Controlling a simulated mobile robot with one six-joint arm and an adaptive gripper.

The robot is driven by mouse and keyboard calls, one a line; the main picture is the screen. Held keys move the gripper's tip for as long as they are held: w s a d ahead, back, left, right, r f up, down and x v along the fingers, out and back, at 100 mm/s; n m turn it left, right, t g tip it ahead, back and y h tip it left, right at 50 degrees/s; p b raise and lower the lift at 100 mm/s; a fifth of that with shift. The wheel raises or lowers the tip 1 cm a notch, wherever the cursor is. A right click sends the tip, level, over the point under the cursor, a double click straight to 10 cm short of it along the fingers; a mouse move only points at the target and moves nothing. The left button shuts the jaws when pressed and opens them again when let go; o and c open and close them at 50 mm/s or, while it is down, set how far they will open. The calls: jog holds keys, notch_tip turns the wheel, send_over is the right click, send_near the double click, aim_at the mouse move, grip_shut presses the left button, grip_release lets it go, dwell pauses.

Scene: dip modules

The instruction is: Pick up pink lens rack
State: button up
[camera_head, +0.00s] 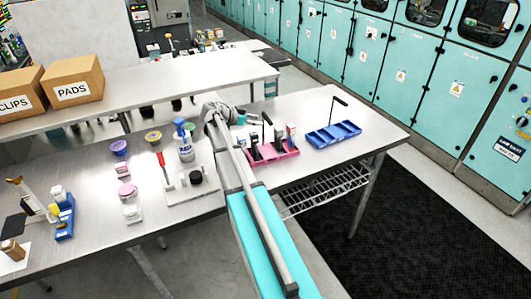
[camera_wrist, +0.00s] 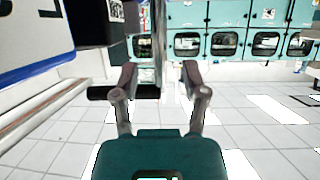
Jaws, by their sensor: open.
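The pink lens rack (camera_head: 285,155) stands on the steel table in the head view, just right of my arm. It holds several upright dark and pale items, and my arm hides part of its left side. My gripper (camera_wrist: 160,73) is open in the wrist view, with nothing held between its fingers. I cannot identify the pink rack in the wrist view.
A blue divided tray (camera_head: 334,134) with a black-handled post stands right of the rack. Cardboard boxes (camera_head: 74,82) sit on the rear table. Teal cabinets line the back.

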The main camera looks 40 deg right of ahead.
jog(key=b+x, duration=0.1)
jog(key=x, duration=0.2)
jog(key=shift+d+f, duration=0.1)
jog(key=shift+c, duration=0.3)
grip_shut()
dwell(0.3)
